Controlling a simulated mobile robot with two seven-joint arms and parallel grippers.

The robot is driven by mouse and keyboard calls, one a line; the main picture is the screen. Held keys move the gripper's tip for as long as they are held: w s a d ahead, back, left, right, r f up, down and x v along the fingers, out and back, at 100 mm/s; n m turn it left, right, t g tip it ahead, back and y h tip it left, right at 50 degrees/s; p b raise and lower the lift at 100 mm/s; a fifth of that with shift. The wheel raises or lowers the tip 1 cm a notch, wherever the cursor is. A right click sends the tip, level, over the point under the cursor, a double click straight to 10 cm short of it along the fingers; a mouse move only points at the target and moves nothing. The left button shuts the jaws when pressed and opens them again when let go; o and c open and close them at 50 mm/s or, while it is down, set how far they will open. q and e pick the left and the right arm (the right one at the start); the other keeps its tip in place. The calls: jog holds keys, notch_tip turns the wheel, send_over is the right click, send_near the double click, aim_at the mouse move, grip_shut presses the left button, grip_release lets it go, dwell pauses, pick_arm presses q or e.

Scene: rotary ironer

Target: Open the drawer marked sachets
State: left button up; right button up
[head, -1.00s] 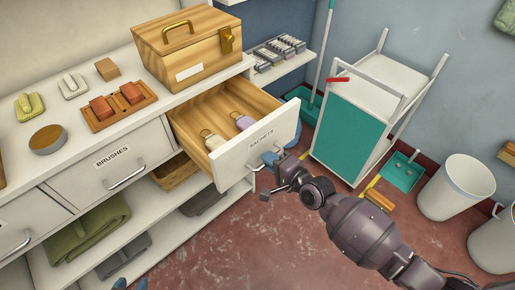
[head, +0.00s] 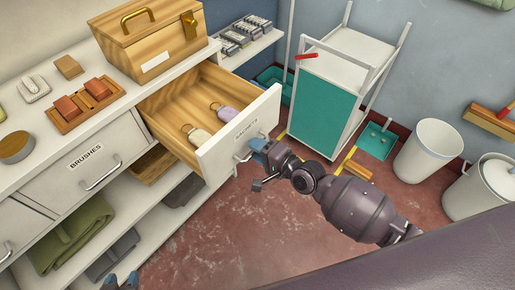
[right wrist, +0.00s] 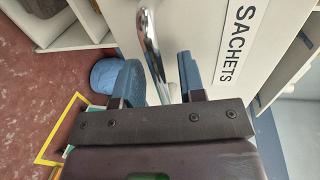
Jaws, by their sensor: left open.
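The drawer marked SACHETS (head: 225,145) is pulled well out of the counter, showing its wooden inside. Two tagged items, one cream (head: 197,136) and one lilac (head: 228,116), lie in it. Its label and chrome handle (right wrist: 152,45) show close up in the right wrist view. My right gripper (head: 257,165) is at the drawer front. In the right wrist view its blue fingers (right wrist: 160,82) stand apart on either side of the handle, with a gap visible.
The BRUSHES drawer (head: 82,172) beside it is shut. A wooden box (head: 150,45) and an orange-block tray (head: 85,105) stand on the counter. A teal-sided cart (head: 325,105) and white bins (head: 428,150) stand to the right. Red floor (head: 230,235) lies open in front.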

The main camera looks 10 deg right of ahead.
jog(key=v, duration=1)
jog(key=shift+s+d+p, duration=0.25)
jog(key=shift+s+p, duration=0.05)
jog(key=shift+p, duration=0.1)
jog(key=shift+r, duration=0.1)
